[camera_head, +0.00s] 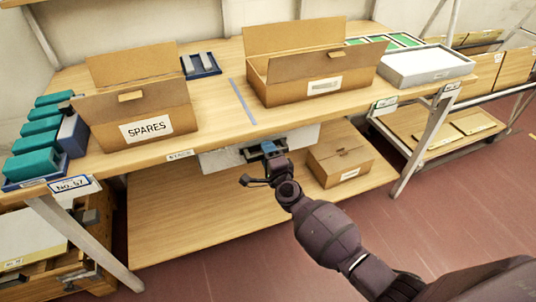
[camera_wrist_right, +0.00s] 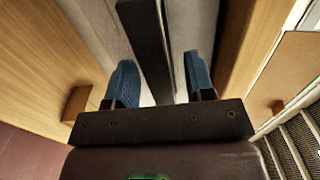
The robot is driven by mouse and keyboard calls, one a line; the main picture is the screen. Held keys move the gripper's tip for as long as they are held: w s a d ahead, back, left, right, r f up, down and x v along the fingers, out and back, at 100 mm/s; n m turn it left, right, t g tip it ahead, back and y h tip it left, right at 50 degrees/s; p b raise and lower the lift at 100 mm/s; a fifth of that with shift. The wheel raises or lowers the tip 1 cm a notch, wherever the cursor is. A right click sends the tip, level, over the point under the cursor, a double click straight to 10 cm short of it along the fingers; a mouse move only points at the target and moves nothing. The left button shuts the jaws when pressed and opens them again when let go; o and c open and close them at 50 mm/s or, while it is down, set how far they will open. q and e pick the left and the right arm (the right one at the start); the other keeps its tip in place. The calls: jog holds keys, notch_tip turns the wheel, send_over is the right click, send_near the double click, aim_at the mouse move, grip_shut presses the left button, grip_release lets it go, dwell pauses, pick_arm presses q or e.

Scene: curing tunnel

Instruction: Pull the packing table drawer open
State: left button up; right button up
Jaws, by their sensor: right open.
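The packing table (camera_head: 215,105) has a pale grey drawer front (camera_head: 222,160) under its front edge. The drawer looks shut. A dark bar handle (camera_head: 249,153) sits on the front, partly hidden by my right gripper (camera_head: 269,150). In the right wrist view the blue fingertips of this gripper (camera_wrist_right: 161,80) are spread apart. The dark handle bar (camera_wrist_right: 147,45) runs between them, with a gap visible on each side, so it is not clamped. My left gripper is not in view.
A SPARES box (camera_head: 148,127), another open carton (camera_head: 318,88) and a white tray (camera_head: 425,66) stand on the table. Teal blocks (camera_head: 35,145) sit at its left end. A small carton (camera_head: 340,160) is on the lower shelf. The red floor in front is clear.

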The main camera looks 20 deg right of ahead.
grip_shut()
jog(key=s+p, duration=0.3)
jog(key=s, duration=2.4)
jog(key=shift+s+d, duration=0.2)
jog(key=shift+d, duration=0.25)
